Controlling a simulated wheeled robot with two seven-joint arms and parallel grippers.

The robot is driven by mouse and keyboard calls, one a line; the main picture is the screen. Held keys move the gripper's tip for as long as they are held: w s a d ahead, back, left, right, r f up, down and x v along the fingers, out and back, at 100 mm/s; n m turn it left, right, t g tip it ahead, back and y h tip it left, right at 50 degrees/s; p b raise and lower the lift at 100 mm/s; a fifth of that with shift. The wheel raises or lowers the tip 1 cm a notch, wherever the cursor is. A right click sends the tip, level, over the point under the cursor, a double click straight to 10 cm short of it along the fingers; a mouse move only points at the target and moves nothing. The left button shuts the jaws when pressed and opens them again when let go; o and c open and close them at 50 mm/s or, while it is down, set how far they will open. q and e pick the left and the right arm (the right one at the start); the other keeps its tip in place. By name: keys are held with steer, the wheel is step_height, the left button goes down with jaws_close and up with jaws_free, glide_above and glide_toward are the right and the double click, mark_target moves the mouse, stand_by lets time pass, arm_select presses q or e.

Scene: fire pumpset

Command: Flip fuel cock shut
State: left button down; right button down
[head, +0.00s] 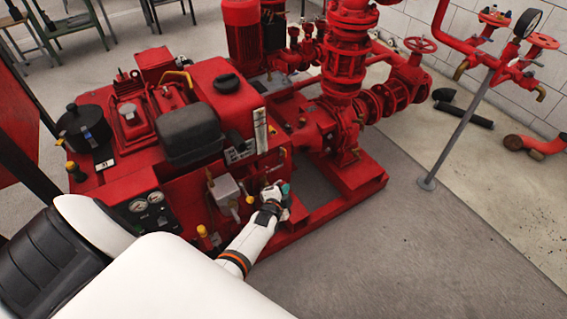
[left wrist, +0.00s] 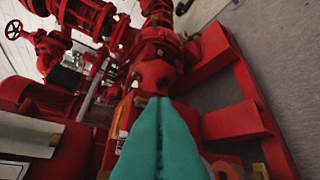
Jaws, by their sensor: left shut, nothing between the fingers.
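The red fire pumpset (head: 205,125) fills the middle of the head view. My left gripper (head: 285,190), with teal fingers, is low at its near side, in front of the red base frame. The left wrist view shows the two teal fingers (left wrist: 160,135) pressed together with nothing between them. I cannot pick out the fuel cock for certain. The fingers and wrist hide part of the frame.
A grey box (head: 227,190) juts from the panel left of my gripper. Gauges (head: 147,203) sit further left. Red pump pipework (head: 345,70) rises behind. Bare grey floor (head: 400,260) lies to the right, with a pipe stand (head: 455,130) beyond.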

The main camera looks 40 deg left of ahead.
steer(key=shift+f, duration=0.25)
steer(key=shift+r, duration=0.15)
steer(key=shift+r+p, duration=0.65)
steer(key=shift+p, duration=0.05)
steer(key=shift+r, duration=0.1)
